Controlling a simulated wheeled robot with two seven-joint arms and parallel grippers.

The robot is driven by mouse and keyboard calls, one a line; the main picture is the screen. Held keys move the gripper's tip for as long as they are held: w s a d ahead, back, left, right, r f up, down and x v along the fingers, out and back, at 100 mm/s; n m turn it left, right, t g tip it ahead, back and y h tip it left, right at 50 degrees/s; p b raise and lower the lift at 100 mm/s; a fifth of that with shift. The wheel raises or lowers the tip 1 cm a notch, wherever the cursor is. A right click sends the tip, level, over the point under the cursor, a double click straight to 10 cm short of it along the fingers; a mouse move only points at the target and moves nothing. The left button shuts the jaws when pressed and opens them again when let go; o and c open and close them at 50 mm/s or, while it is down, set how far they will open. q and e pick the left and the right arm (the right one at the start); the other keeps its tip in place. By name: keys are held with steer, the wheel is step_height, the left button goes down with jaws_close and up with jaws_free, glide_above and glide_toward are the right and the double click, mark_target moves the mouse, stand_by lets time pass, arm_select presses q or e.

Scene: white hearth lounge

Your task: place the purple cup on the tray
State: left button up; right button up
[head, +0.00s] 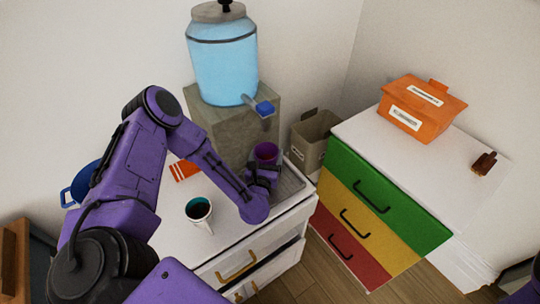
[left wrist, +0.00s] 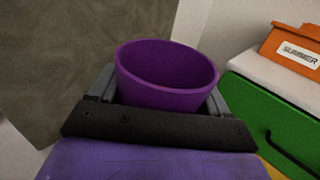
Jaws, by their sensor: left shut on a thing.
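The purple cup (head: 265,151) is held upright in my left gripper (head: 264,166), in front of the stone block. In the left wrist view the cup (left wrist: 166,75) sits between the two fingers, its open rim facing up, and it looks empty. The grey tray (head: 292,185) lies on the right end of the white cabinet top, partly hidden by my left gripper and forearm. The cup is over or near the tray's back left part; I cannot tell whether it touches it. My right gripper is not in view.
A blue water dispenser (head: 222,65) stands on a stone block (head: 233,120) behind the cup, its tap sticking out. A beige bin (head: 308,140) and a colourful drawer unit (head: 372,205) are to the right.

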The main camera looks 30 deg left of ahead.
arm_select(q)
steer(key=shift+f, duration=0.2)
steer(key=o, duration=1.1)
steer(key=shift+r, duration=0.1)
steer(key=shift+d, duration=0.1)
steer(key=shift+r, duration=0.1)
steer(key=b+v, duration=0.3)
steer(key=v, duration=0.5)
steer(key=shift+s+d, duration=0.15)
steer(key=shift+s, duration=0.05)
steer(key=s+b, duration=0.1)
steer(key=b, duration=0.1)
steer(key=s+b, duration=0.1)
steer(key=shift+d+f+b, duration=0.35)
steer(key=shift+d+b, duration=0.05)
steer(key=shift+s+d+r+b, duration=0.1)
steer(key=shift+s+r+b, duration=0.1)
steer(key=shift+s+b, duration=0.35)
steer(key=shift+s+d+r, duration=0.1)
steer(key=shift+r, duration=0.15)
